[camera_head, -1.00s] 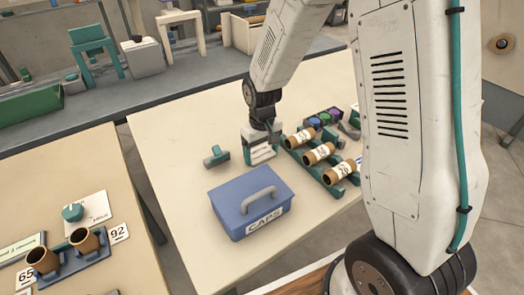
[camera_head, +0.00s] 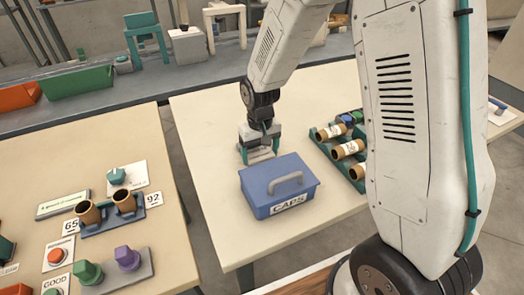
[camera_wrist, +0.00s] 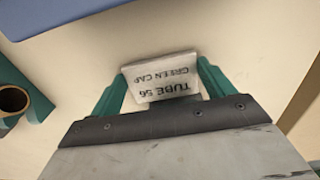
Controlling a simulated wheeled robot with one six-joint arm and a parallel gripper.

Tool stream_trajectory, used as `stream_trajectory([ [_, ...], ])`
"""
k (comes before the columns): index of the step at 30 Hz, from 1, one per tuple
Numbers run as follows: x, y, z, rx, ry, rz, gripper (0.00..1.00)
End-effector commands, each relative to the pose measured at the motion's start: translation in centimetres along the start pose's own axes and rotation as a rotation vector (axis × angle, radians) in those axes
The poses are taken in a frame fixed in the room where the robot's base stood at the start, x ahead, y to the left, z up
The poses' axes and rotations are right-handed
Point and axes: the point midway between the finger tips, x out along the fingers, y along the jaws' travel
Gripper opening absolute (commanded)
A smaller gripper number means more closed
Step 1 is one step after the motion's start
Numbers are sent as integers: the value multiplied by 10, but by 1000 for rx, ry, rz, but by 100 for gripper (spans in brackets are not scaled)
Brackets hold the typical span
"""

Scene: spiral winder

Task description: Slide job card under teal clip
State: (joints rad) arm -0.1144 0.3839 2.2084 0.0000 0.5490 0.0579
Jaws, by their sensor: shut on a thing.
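My gripper (camera_head: 259,150) is shut on the job card (camera_wrist: 160,76), a small pale card that reads "TUBE 56 GREEN CAP" upside down in the wrist view. The card sits between the two teal fingers there and shows as a pale piece (camera_head: 260,155) in the head view. The gripper is low over the middle table, just behind the blue caps box. I cannot make out the teal clip now; my gripper covers the area behind the box.
The blue caps box (camera_head: 255,196) is close in front of my gripper. A green rack (camera_head: 356,170) with brown tubes lies to the right. The left table holds a tube stand (camera_head: 95,225), a teal knob (camera_head: 116,176) and several coloured knobs. The middle table's left part (camera_head: 205,150) is clear.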

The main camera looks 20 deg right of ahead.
Motion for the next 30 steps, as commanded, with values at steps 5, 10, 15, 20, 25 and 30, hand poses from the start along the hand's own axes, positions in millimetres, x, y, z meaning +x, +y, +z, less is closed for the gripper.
stream_trajectory([
  [5, 0, -2, 0, 11, 0, 0, 59],
  [10, 0, -2, 0, 13, 0, 0, 59],
  [15, 0, -2, 0, 13, 0, 0, 59],
  [20, 0, -2, 0, 14, 0, 0, 100],
  [25, -1, -1, -1, 14, 0, 0, 100],
  [30, -20, -1, -2, 14, 4, 0, 100],
])
